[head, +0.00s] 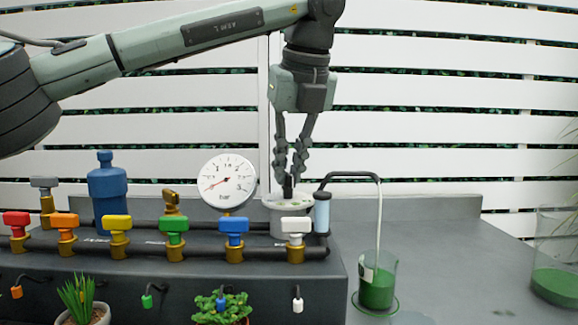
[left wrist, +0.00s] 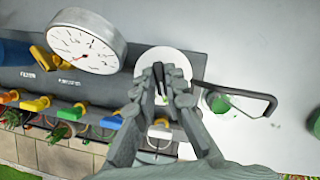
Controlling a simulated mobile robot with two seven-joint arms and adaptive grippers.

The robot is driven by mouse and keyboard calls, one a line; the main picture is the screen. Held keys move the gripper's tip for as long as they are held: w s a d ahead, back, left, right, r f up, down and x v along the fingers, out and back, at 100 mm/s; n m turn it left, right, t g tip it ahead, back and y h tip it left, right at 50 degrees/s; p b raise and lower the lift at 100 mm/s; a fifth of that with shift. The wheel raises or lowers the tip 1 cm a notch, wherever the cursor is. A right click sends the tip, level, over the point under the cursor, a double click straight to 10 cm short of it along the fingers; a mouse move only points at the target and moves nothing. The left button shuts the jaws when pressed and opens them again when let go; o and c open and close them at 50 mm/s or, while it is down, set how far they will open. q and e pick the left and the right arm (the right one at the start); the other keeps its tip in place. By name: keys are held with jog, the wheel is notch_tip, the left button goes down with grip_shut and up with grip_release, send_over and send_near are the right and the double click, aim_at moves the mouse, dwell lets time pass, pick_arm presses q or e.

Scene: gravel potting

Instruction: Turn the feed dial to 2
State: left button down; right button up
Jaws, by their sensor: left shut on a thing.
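The feed dial (head: 287,207) is a pale round drum with a dark upright knob (head: 288,188), behind the pipe and right of the gauge. In the left wrist view the dial face (left wrist: 168,57) is a white disc, partly hidden by my fingers. My left gripper (head: 291,170) points straight down over the dial, its fingertips closed around the knob. The fingers also show in the left wrist view (left wrist: 162,85). The dial's numbers and its setting are too small and covered to read. My right gripper is in neither view.
A round white gauge (head: 227,181) stands just left of the dial. A row of coloured valves, including a white one (head: 295,228), lines the pipe in front. A bent tube (head: 350,175) runs over a glass of green liquid (head: 377,285) at right.

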pick_arm(q)
jog(key=c, duration=1.6)
grip_release()
jog(key=v, duration=1.2)
jog(key=shift+r, duration=0.1)
